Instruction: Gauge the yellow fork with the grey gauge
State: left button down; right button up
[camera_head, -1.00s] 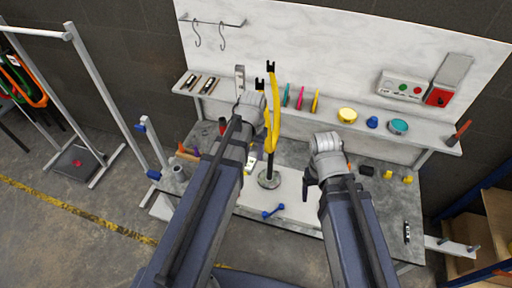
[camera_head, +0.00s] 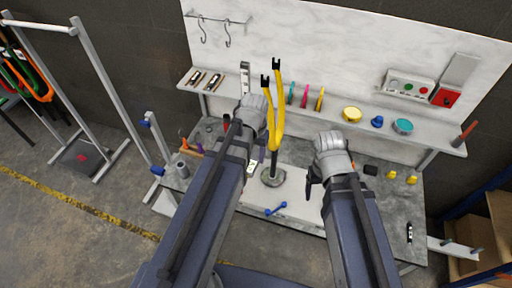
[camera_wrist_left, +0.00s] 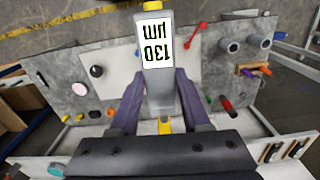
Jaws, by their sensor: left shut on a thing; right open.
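The yellow fork (camera_head: 276,125) stands upright on a dark post with a round grey base on the bench, its two prongs at the top. My left gripper (camera_wrist_left: 162,112) is shut on the grey gauge (camera_wrist_left: 160,90), which has a yellow end and a white display reading "130 µm", upside down in the left wrist view. In the head view my left arm mostly covers the gauge, just left of the fork. My right gripper (camera_head: 314,184) is open and empty, right of the fork.
A blue dumbbell-shaped tool (camera_head: 276,209) lies in front of the fork's base. Behind is a shelf with coloured pens, a yellow tin (camera_head: 352,114) and a teal tin (camera_head: 402,126). A control box (camera_head: 408,86) is on the back panel. A grey frame stands at left.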

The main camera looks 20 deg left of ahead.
notch_tip(320, 180, down, 10)
jog(key=b, duration=1)
jog(key=shift+f, duration=0.15)
